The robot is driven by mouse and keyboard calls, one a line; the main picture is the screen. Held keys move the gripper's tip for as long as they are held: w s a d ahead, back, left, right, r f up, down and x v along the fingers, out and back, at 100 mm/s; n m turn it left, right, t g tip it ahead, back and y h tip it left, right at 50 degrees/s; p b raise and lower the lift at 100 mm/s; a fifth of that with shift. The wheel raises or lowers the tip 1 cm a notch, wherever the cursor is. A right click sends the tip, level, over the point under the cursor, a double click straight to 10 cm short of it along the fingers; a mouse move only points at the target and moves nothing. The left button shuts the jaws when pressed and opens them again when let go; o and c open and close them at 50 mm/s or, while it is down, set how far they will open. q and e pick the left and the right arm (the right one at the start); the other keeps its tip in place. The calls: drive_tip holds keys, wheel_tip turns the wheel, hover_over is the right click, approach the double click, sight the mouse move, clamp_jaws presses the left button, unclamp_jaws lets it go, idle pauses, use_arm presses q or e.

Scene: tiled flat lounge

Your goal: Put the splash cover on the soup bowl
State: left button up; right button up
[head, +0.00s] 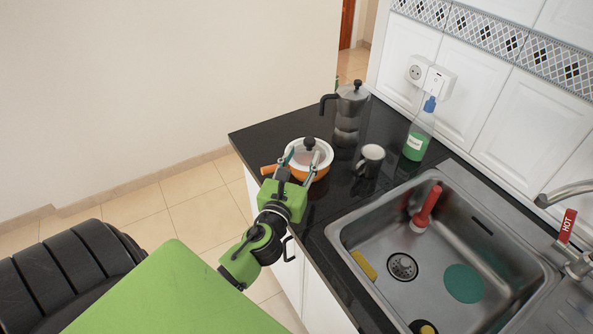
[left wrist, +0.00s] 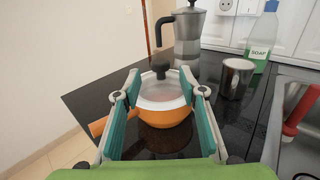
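The soup bowl (head: 322,172) is orange with a white rim and a side handle, and stands on the dark counter near its left end. The bowl also shows in the left wrist view (left wrist: 166,138). The splash cover (head: 306,157), see-through with a black knob, lies over the bowl's opening. It also shows in the left wrist view (left wrist: 158,90), where it looks roughly level; its exact seating on the rim is hard to tell. My left gripper (head: 302,158) is open, its fingers apart on either side of the cover and knob, not visibly touching them. My right gripper is out of view.
A moka pot (head: 347,112) stands behind the bowl. A dark mug (head: 370,160) stands to its right, with a green soap bottle (head: 418,135) farther back. Counter between bowl and sink is clear.

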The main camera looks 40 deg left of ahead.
use_arm(q)
drive_tip(key=shift+b+v, duration=0.4)
drive_tip(key=shift+v, duration=1.9)
